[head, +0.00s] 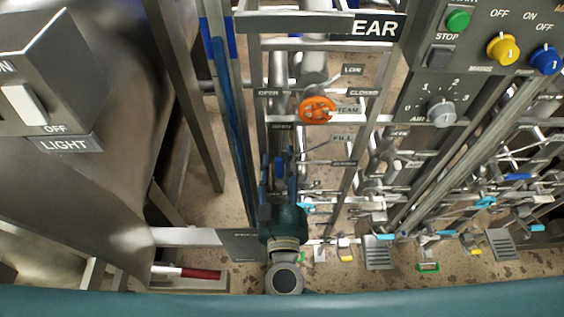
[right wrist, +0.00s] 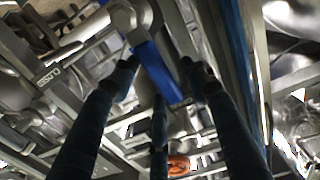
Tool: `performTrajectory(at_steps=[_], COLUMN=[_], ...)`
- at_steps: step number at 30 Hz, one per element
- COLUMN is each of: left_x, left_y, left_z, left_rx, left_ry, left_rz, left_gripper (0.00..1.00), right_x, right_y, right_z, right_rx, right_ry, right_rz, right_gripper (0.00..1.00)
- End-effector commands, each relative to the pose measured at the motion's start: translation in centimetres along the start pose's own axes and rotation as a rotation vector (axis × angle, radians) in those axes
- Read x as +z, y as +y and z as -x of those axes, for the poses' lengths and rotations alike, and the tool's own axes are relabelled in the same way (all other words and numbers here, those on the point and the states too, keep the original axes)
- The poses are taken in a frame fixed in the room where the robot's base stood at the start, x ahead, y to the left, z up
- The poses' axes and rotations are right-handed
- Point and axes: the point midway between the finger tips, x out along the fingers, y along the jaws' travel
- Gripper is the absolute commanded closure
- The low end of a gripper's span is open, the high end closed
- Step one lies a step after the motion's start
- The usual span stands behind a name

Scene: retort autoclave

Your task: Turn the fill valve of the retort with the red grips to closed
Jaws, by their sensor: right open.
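My right gripper (head: 278,158) points away from me into the pipework, at the left side of the valve rack. Its fingers are open on either side of a blue valve lever (head: 280,168). In the right wrist view the blue lever (right wrist: 155,70) lies between the open fingertips, fixed to a grey metal hub (right wrist: 130,17). I cannot tell whether a finger touches it. A FILL label (head: 343,138) is to the right of the gripper, and an OPEN label (head: 281,127) is above it. A red grip (head: 201,274) on a white bar shows at lower left. My left gripper is out of view.
An orange STEAM handwheel (head: 317,109) is just above and right of the gripper. Blue-painted uprights (head: 222,90) stand close on its left. A control panel (head: 480,60) is at upper right. More pipes and valves crowd the right side.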

Motion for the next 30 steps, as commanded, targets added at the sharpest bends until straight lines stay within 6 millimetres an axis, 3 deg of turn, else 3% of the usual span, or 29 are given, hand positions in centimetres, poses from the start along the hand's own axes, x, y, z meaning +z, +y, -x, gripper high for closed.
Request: performTrajectory(at_steps=[6, 13, 23, 30], left_x=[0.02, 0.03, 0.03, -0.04], left_y=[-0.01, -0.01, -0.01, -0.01], left_z=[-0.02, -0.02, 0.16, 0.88], left_rx=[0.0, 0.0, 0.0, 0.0], left_ry=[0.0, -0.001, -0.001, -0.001], left_rz=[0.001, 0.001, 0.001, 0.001], left_gripper=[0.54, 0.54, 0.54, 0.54], right_x=[0.02, 0.01, -0.02, 0.06], right_y=[-0.01, -0.01, 0.16, 0.98], right_z=[0.0, 0.02, 0.04, 0.09], right_rx=[0.0, 0.0, 0.0, 0.0], right_ry=[0.0, 0.0, -0.001, -0.003], right_rz=[0.0, -0.001, -0.02, -0.126], right_gripper=[0.56, 1.0, 1.0, 1.0])
